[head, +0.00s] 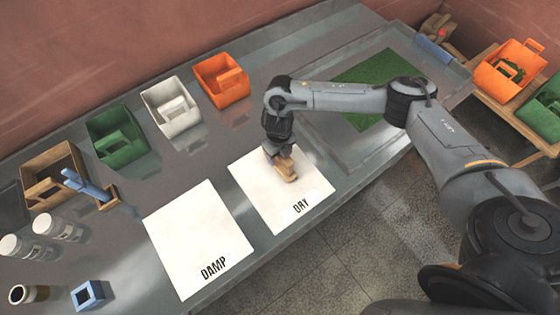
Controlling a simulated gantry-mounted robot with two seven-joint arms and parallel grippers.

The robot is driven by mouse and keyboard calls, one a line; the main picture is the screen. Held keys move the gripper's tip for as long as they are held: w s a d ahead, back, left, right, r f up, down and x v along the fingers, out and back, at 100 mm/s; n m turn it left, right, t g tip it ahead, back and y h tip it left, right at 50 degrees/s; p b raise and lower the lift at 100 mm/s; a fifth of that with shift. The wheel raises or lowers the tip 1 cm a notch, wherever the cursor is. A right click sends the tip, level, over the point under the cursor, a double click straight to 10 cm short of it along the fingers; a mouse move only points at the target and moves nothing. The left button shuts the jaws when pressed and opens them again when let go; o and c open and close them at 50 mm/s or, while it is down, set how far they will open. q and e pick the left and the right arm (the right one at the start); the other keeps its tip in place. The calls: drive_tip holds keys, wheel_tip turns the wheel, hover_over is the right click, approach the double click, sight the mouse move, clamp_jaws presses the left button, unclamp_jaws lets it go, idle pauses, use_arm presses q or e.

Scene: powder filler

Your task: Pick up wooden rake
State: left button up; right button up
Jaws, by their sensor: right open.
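A small tan wooden piece (287,171), perhaps the wooden rake, is on the white sheet marked DRY (305,192). My right gripper (277,154) points down at its far end. The gripper is open, but its fingers are small and dark here. I cannot tell whether they are around the piece or just above it. The gripper hides part of the piece. Another tool with a blue handle and a wooden foot (108,201) stands on the left of the bench. My left gripper is not in view.
A white sheet marked DAMP (200,240) lies left of the DRY sheet. Orange (222,82), white (170,108), green (116,136) and wooden (52,176) bins line the back. White-lidded jars (58,227) stand at the left. A green mat (375,85) lies behind my right arm.

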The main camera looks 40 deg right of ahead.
drive_tip(key=shift+c, duration=0.2)
clamp_jaws()
idle(0.3)
